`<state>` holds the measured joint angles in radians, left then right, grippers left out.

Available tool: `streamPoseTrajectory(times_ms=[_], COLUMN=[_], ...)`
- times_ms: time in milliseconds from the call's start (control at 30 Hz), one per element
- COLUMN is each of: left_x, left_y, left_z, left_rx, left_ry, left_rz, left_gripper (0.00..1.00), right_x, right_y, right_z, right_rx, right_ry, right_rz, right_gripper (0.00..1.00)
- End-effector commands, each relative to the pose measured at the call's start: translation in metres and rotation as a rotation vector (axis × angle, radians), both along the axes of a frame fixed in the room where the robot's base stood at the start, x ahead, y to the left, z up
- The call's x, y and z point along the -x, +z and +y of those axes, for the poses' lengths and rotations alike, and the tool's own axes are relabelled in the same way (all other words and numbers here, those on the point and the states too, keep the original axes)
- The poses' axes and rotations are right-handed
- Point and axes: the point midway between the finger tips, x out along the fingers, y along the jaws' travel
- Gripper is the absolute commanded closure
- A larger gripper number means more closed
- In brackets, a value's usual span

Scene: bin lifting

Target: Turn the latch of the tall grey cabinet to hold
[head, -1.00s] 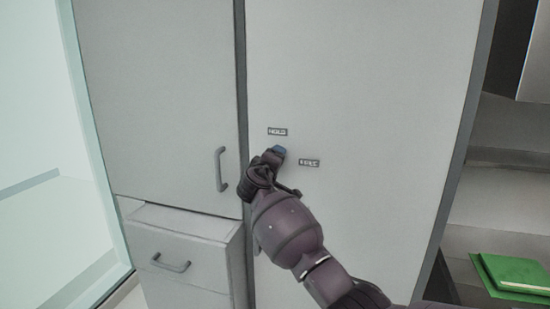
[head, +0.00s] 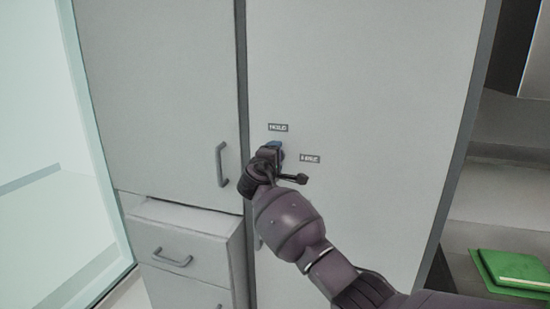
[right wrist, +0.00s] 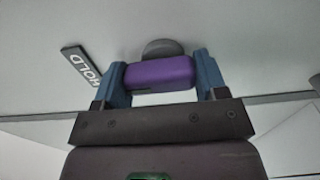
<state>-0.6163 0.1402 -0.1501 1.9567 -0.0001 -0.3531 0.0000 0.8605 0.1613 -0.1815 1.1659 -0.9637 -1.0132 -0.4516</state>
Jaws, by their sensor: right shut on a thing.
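The tall grey cabinet (head: 365,75) has a flat door with a HOLD label (head: 278,128) and a second small label (head: 310,159) lower to the right, its text hard to read. My right gripper (head: 273,149) is at the door just under the HOLD label. In the right wrist view its two blue fingers (right wrist: 160,76) are shut on the purple latch handle (right wrist: 160,70), which sits on a round dark grey base (right wrist: 162,47). The HOLD label (right wrist: 83,72) shows left of the latch there. In the head view my gripper hides the latch. My left gripper is not in view.
A grey cupboard (head: 160,90) with a bar handle (head: 221,164) stands left of the tall cabinet, above a drawer (head: 185,245) that protrudes slightly. Open shelves with a green book (head: 515,272) are at the right. A glass panel (head: 60,120) is at the far left.

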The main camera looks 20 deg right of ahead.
Motion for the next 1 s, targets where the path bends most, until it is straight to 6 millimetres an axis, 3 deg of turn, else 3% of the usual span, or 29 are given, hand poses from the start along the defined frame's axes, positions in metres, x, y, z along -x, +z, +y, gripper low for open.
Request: streamPoseTrajectory(times_ms=[167,200,367,733,1000], left_x=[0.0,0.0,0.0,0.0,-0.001], left_y=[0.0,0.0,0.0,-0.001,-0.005], left_z=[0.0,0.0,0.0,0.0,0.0], left_rx=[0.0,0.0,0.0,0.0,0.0], left_ry=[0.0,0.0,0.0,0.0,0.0], left_rz=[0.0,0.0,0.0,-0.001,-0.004], left_gripper=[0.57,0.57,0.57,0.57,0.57], right_x=[0.0,0.0,0.0,0.003,0.031], right_y=[-0.001,-0.001,0.0,0.0,-0.002], right_z=[0.0,0.0,0.0,0.003,0.021], right_rx=[0.002,0.002,0.002,0.0,-0.002], right_ry=[0.0,0.0,0.0,0.001,0.002], right_rz=[0.003,0.003,0.001,-0.001,0.0], right_gripper=[0.58,0.33,0.08,0.08,0.08])
